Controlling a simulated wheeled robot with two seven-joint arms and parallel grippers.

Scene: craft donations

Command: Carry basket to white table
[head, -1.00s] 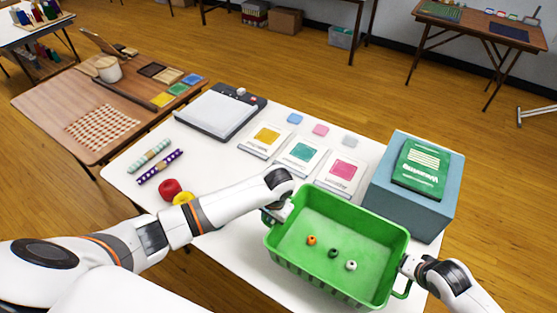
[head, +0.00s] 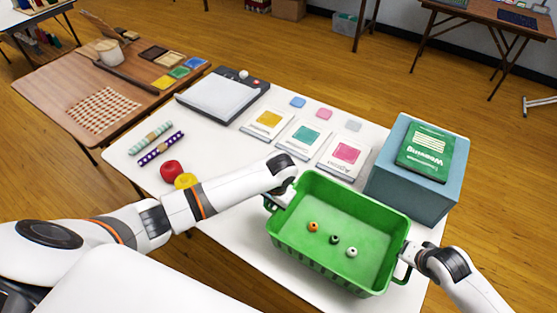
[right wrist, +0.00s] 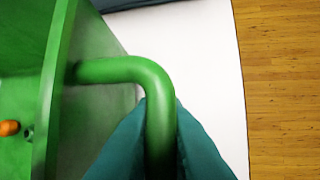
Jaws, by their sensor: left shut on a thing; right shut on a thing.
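A green basket (head: 338,258) is at the near right of the white table (head: 225,165), upright, with an orange bead (head: 313,227), a dark green bead (head: 334,240) and a white bead (head: 351,252) on its floor. My left gripper (head: 277,200) is shut at the basket's left end, its fingertips partly hidden by the wrist. My right gripper (head: 408,262) is shut on the right handle. The right wrist view shows that green handle (right wrist: 158,105) between the teal fingers. I cannot tell whether the basket touches the tabletop.
A blue-grey box (head: 405,195) with a green book (head: 425,150) stands just behind the basket. Kit packets (head: 346,153), a paper trimmer (head: 222,95), a red yarn ball (head: 172,169) and a yellow one (head: 185,180) lie on the table. A brown table (head: 60,75) adjoins at left.

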